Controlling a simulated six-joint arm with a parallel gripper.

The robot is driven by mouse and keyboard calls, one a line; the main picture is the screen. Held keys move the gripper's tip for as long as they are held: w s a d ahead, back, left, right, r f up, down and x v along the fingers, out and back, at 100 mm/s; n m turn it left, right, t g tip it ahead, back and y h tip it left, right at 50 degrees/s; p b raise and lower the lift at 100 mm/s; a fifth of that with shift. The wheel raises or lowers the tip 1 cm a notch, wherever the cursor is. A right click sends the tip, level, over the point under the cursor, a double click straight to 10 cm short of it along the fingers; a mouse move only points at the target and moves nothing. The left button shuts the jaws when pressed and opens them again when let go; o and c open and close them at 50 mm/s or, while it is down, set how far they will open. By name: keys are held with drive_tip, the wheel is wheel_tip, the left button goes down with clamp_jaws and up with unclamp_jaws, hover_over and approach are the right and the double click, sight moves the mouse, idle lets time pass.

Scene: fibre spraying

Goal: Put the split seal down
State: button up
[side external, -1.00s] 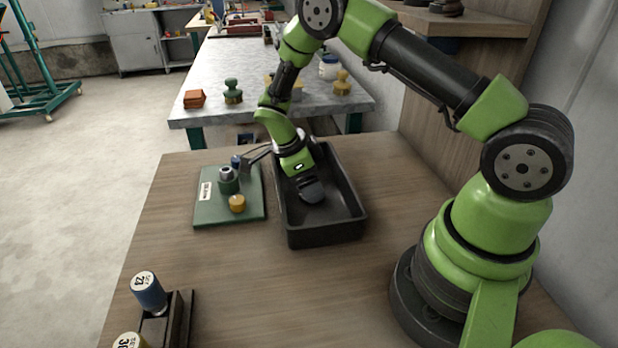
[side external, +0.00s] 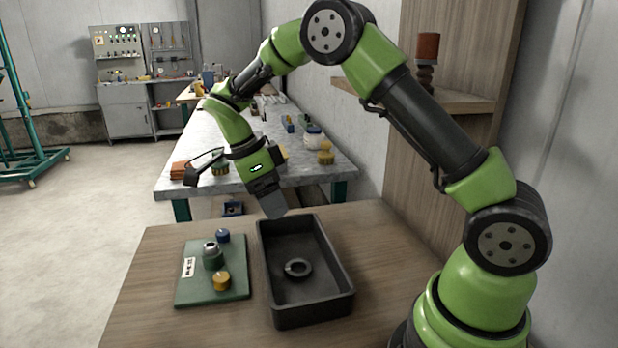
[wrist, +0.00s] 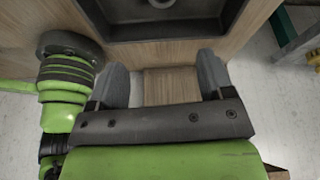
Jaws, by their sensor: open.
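The split seal (side external: 298,268), a small dark grey ring, lies flat on the floor of the black tray (side external: 336,300). In the wrist view part of the seal (wrist: 162,3) shows at the top edge, inside the tray (wrist: 188,27). My gripper (side external: 274,210) is above the far end of the tray, apart from the seal. The gripper is open and empty.
A grey bench (side external: 240,150) with several items stands behind. A wooden shelf (side external: 465,103) is at the right.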

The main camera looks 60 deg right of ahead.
drive_tip(key=s+a+r+n+t+y, duration=0.2)
drive_tip(key=s+a+r+n+t, duration=0.1)
drive_tip(key=s+r+n+t, duration=0.2)
drive_tip(key=s+a+r+n+t+y, duration=0.2)
drive_tip(key=s+r+n, duration=0.7)
drive_tip(key=s+n, duration=0.5)
drive_tip(key=a+n+t, duration=0.1)
drive_tip(key=n+t, duration=0.1)
drive_tip(key=shift+s+a+t+y, duration=0.2)
drive_tip(key=shift+a+t+y, duration=0.15)
drive_tip(key=shift+t+y, duration=0.05)
idle(0.7)
